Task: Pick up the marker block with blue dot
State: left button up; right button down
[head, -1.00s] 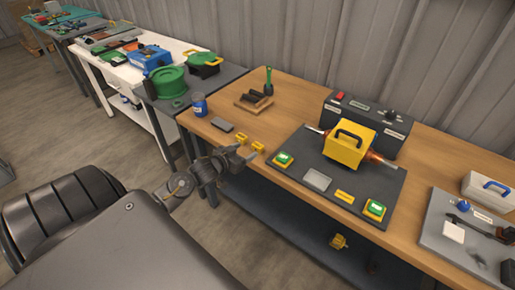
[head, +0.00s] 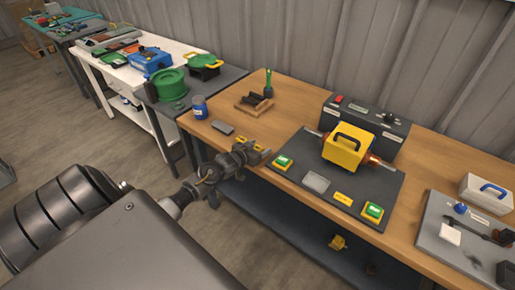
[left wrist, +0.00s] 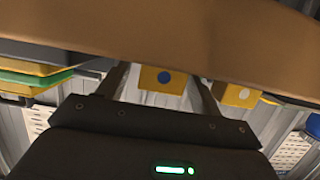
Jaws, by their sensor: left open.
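The yellow marker block with a blue dot (left wrist: 164,78) shows in the left wrist view, at the edge of the brown bench top. It lies in the gap between the two dark fingers of my left gripper (left wrist: 160,90), which are apart and not closed on it. In the head view my left gripper (head: 257,154) is at the bench's front edge, partly covering the yellow blocks, whose dots cannot be made out there. My right gripper is not in view.
On the wooden bench (head: 290,105), a dark mat (head: 318,203) with a yellow handled unit (head: 347,146) lies to the right of the gripper. A grey flat block (head: 222,128) and a blue cup (head: 199,106) lie to the left. Bare wood lies behind the gripper.

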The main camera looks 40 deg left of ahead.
pick_arm(q)
jog(key=shift+w+f, duration=0.2)
jog(key=shift+w, duration=0.45)
jog(key=shift+c, duration=0.4)
jog(key=c, duration=1)
jog(key=shift+r, duration=0.15)
